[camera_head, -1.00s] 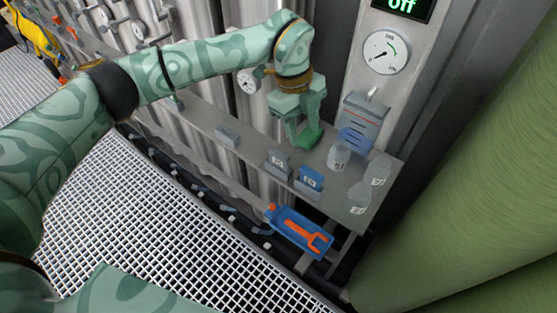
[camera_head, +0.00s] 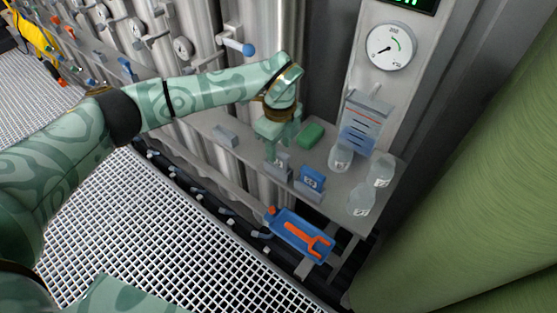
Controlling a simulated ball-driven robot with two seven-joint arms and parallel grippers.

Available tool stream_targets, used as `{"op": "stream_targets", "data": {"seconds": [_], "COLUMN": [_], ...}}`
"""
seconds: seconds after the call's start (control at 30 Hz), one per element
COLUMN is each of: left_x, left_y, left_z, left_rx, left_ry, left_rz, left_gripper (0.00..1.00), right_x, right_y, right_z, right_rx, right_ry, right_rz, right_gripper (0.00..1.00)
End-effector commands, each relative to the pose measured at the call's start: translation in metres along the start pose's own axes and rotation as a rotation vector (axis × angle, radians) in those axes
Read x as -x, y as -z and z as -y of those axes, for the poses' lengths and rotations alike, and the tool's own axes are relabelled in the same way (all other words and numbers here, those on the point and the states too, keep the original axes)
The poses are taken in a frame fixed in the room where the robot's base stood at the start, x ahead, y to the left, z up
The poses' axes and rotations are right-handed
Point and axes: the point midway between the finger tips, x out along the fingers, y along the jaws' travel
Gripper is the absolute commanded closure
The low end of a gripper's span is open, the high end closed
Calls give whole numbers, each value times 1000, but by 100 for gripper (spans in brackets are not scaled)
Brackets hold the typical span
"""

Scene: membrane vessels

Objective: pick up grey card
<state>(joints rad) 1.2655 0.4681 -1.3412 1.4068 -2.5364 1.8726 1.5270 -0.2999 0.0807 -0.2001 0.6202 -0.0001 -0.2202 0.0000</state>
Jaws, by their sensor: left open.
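The grey card (camera_head: 281,160) stands in a small grey holder on the grey shelf, to the left of a blue card (camera_head: 313,173) in a similar holder. My left gripper (camera_head: 276,150) is open and points down right at the grey card's upper part. Its fingers overlap the card in the picture, and I cannot tell whether they touch it or stand around it. My right gripper is not in view.
A green block (camera_head: 312,135) lies behind the gripper. Clear labelled bottles (camera_head: 361,198) stand at the shelf's right end, near a blue rack (camera_head: 360,130). An empty-looking holder (camera_head: 225,135) is further left. A blue tray (camera_head: 301,235) with an orange tool hangs below the shelf edge.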

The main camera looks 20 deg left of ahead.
Motion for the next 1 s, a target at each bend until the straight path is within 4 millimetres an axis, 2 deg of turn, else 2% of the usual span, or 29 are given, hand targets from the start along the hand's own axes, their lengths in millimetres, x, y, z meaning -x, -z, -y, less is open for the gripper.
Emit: {"op": "stream_targets", "data": {"seconds": [0.03,0.1,0.2,0.4,0.43,0.57,0.6,0.87,1.0], "left_x": [-13,-26,-38,-37,-37,-37,-37,-37,-30], "left_y": [-1,-1,-1,-1,-1,-1,-1,-1,-1], "left_z": [-2,-4,-3,-3,-3,-3,-3,-3,-3], "left_rx": [1,0,0,0,0,0,0,0,0], "left_ry": [-5,-5,-3,0,0,0,0,0,1], "left_rz": [-1,-2,-2,0,-1,-1,-1,-1,0], "left_gripper": [56,56,56,56,59,95,100,100,100], "right_x": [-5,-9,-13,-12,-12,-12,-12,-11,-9], "right_y": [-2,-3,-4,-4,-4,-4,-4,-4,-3], "right_z": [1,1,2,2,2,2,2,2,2], "right_rx": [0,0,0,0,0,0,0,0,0], "right_ry": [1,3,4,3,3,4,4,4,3], "right_rz": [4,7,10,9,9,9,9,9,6], "right_gripper": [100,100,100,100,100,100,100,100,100]}}
